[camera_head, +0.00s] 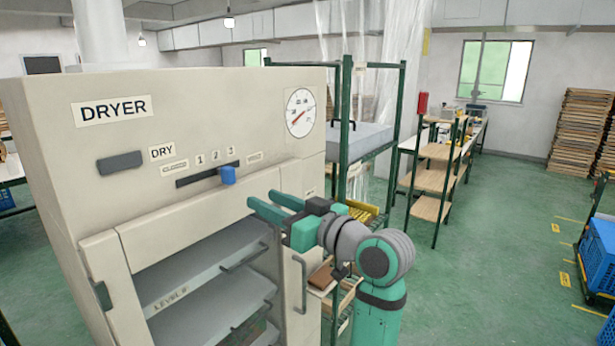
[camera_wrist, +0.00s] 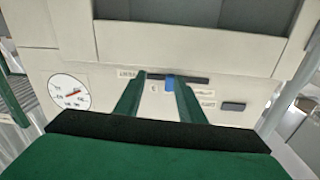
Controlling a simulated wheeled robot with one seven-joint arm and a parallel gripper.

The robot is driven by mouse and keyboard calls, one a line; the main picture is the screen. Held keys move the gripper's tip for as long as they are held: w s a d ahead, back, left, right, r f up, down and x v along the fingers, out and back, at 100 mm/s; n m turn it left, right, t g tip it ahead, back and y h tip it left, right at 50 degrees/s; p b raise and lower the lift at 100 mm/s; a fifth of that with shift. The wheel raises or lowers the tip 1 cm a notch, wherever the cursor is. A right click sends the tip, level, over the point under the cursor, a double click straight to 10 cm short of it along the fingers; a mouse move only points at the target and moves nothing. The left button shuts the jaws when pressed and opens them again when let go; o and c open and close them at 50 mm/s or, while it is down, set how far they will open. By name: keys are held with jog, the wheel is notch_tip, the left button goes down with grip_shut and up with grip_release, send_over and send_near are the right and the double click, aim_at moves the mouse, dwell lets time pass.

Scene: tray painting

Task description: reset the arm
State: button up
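My gripper (camera_head: 260,197) is open and empty in front of the dryer (camera_head: 225,110), its teal fingers spread apart and pointing at the front panel. The blue slider knob (camera_head: 228,175) sits in the dark slot, a little beyond and left of the fingertips in the head view; a gap shows between them. In the wrist view, my gripper (camera_wrist: 160,80) shows two green fingers with the blue knob (camera_wrist: 169,83) seen between their tips. The wrist view shows the panel upside down.
Below the panel the dryer is open, with grey shelves (camera_head: 205,262) inside and a door handle (camera_head: 300,285) near my arm. A green-framed rack (camera_head: 402,130) stands behind the arm. Green floor (camera_head: 490,270) is clear to the right, up to blue crates (camera_head: 598,255).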

jog(key=w+d+f+m+t+h, duration=0.1)
jog(key=d+f+m+t+h, duration=0.2)
jog(key=f, duration=0.9)
jog(key=d+f+m+t+h, duration=0.15)
jog(key=f+m, duration=0.35)
jog(key=f, duration=0.7)
jog(key=s+d+f+m+h, duration=0.25)
jog(key=s+f, duration=0.35)
jog(key=f, duration=0.3)
jog(key=s+d+f+m+h, duration=0.1)
jog(key=s+f+h, duration=0.35)
jog(key=f, duration=0.45)
jog(key=s+d+f+h, duration=0.15)
jog(key=s+f, duration=0.25)
jog(key=s, duration=0.5)
jog(key=s+d+f+h, duration=0.15)
jog(key=s+f, duration=0.35)
jog(key=s, duration=0.5)
jog(key=s+r+n, duration=0.1)
jog(key=s+r, duration=0.1)
jog(key=s, duration=0.7)
jog(key=s+r, duration=0.1)
jog(key=s, duration=0.8)
jog(key=shift+s+r+n, duration=0.15)
jog(key=shift+r+n, duration=0.2)
jog(key=shift+r, duration=0.05)
